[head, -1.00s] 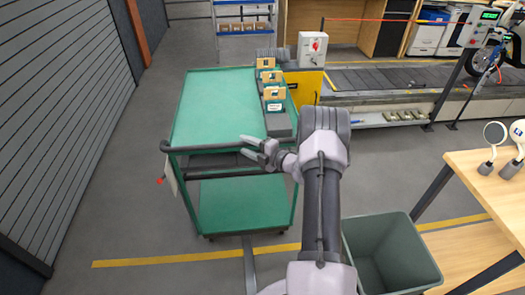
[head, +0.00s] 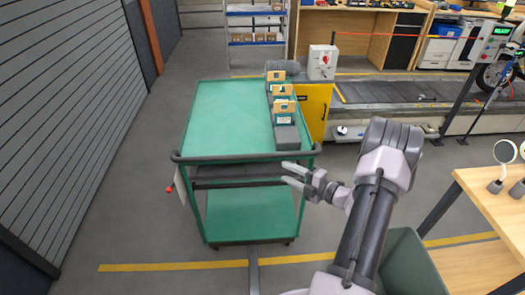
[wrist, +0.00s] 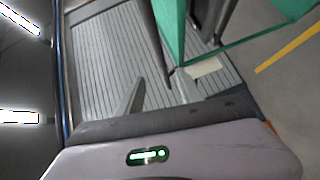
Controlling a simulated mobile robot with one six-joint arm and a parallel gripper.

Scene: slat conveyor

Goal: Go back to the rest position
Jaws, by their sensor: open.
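My gripper (head: 287,174) is open and empty in the head view. Its two fingers point left, in front of the near right corner of the green cart (head: 228,131). In the picture the fingertips are close to the cart's dark handle bar; I cannot tell the exact gap. The cart's green edge (wrist: 240,45) is at the upper right there.
Several small cartons (head: 284,106) stand in a grey row on the cart's right side. A green-grey bin (head: 406,262) is under my arm. A wooden table (head: 495,207) with round mirror-like items is at the right. The conveyor (head: 430,92) runs behind. Floor at left is clear.

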